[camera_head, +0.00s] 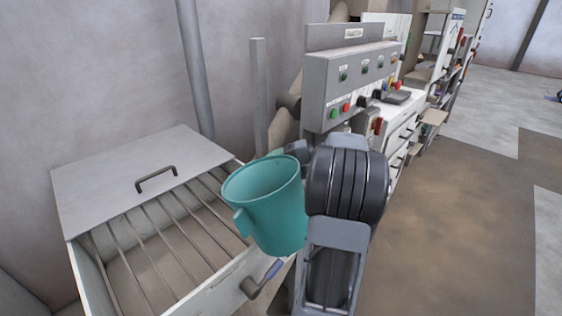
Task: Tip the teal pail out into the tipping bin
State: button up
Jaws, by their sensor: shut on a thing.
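The teal pail (272,212) is held in the air near the front right edge of the tipping bin (218,297). It leans a little, with its open mouth facing up; I cannot see any contents in it. My gripper (297,153) is at the pail's far right side, shut on the pail; its fingertips are mostly hidden behind the pail and my dark wrist. The bin is a pale box with its grey lid (140,178) lying across the back part. Metal bars (160,245) run across the open front part.
A grey control box (350,82) with coloured buttons stands behind my wrist. A grey post (259,95) rises behind the pail. A handle with a blue grip (262,280) sticks out from the bin's front. Brown floor (450,220) is clear at the right.

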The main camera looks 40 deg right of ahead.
jog(key=w+r+g+p, duration=0.1)
jog(key=a+r+g+h+p, duration=0.1)
jog(key=p, duration=0.1)
jog(key=shift+w+m+p, duration=0.3)
jog(key=shift+w+m, duration=0.1)
jog(key=w+f+g+h+p, duration=0.1)
jog(key=p, duration=0.1)
jog(key=w+a+f+m+g+h+p, duration=0.1)
jog(key=g+h+p, duration=0.1)
jog(key=p, duration=0.1)
jog(key=shift+w+a+f+g, duration=0.15)
jog(key=shift+w+a+g, duration=0.05)
jog(key=shift+w+g, duration=0.1)
jog(key=w+a+f+m+g+h+p, duration=0.1)
jog(key=w+f+g+h+p, duration=0.2)
jog(key=f+g+p, duration=0.2)
jog(key=g+p, duration=0.1)
jog(key=p, duration=0.2)
jog(key=shift+a+f+m+p, duration=0.3)
jog(key=shift+w+a+f+g+h+p, duration=0.25)
jog(key=shift+w+f+g+h+p, duration=0.3)
jog(key=shift+g, duration=0.35)
jog(key=shift+r, duration=0.1)
